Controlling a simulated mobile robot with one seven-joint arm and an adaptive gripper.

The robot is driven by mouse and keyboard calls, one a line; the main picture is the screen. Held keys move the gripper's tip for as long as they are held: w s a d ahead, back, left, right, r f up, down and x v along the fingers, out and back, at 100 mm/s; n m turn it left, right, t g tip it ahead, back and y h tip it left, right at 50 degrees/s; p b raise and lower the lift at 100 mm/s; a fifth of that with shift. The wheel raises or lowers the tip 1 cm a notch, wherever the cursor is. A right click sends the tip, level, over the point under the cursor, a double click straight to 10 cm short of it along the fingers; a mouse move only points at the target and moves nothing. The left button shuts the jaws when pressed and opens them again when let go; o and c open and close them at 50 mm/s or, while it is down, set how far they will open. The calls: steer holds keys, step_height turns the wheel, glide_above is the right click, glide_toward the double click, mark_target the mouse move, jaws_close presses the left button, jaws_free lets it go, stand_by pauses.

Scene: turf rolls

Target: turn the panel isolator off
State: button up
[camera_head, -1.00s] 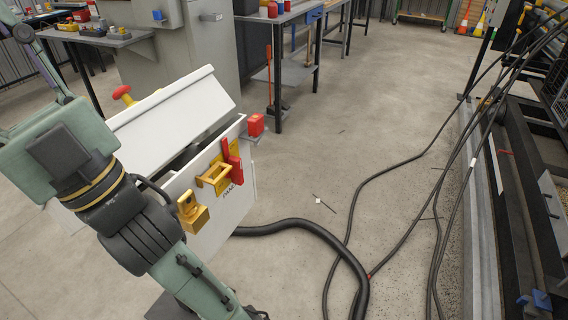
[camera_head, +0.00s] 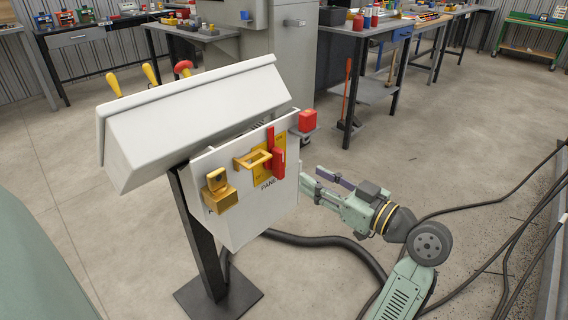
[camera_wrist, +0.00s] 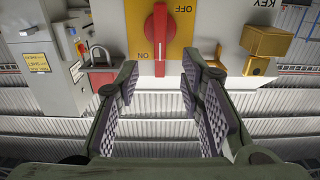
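The panel isolator is a red rotary handle (camera_head: 277,155) on a yellow plate (camera_head: 262,172), on the front of a pale panel box (camera_head: 243,220). In the wrist view the red handle (camera_wrist: 160,40) stands lengthwise up the picture, with OFF and ON lettering on the yellow plate (camera_wrist: 183,30) beside it. My gripper (camera_head: 313,178) is open and empty at the right of the panel, its fingers pointing at the front. In the wrist view my gripper (camera_wrist: 160,72) has its fingertips apart, either side of the handle's line; I see no contact.
A yellow hasp (camera_head: 252,159) and a yellow key block (camera_head: 219,192) project from the panel front left of the handle. A red padlock (camera_head: 307,119) sits on a small side shelf. Black cables (camera_head: 325,241) cross the floor.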

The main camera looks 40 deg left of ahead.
mark_target(283, 160)
steer(key=a, duration=0.3)
steer(key=a+p, duration=0.1)
steer(key=a, duration=0.3)
steer(key=a+p, duration=0.1)
steer(key=a, duration=0.2)
steer(key=shift+w+a, duration=0.15)
steer(key=shift+w, duration=0.2)
steer(key=shift+c, duration=0.2)
jaws_close()
